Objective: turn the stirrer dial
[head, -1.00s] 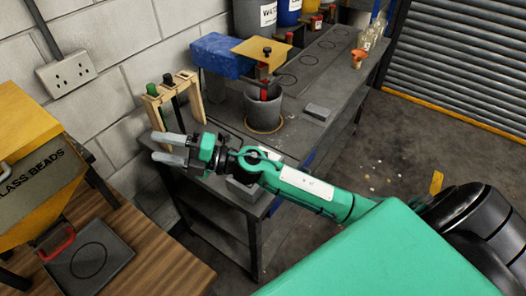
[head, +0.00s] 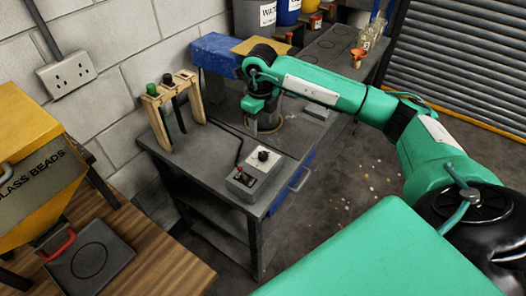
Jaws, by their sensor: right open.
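The stirrer dial (head: 263,156) is a small round black knob on a light plate. It sits on top of a grey control box (head: 241,188) on the workbench near its front edge. My right gripper (head: 263,126) points down behind and above the dial, apart from it, with its jaws open. Its fingers are small and partly hidden by the wrist. My arm covers most of the stirrer and its pot; part of the blue stirrer housing (head: 213,52) shows at the left. My left gripper is out of view.
A dark cable runs behind the control box. A yellow glass beads hopper (head: 30,150) and a black tray (head: 90,262) are on the wooden table at left.

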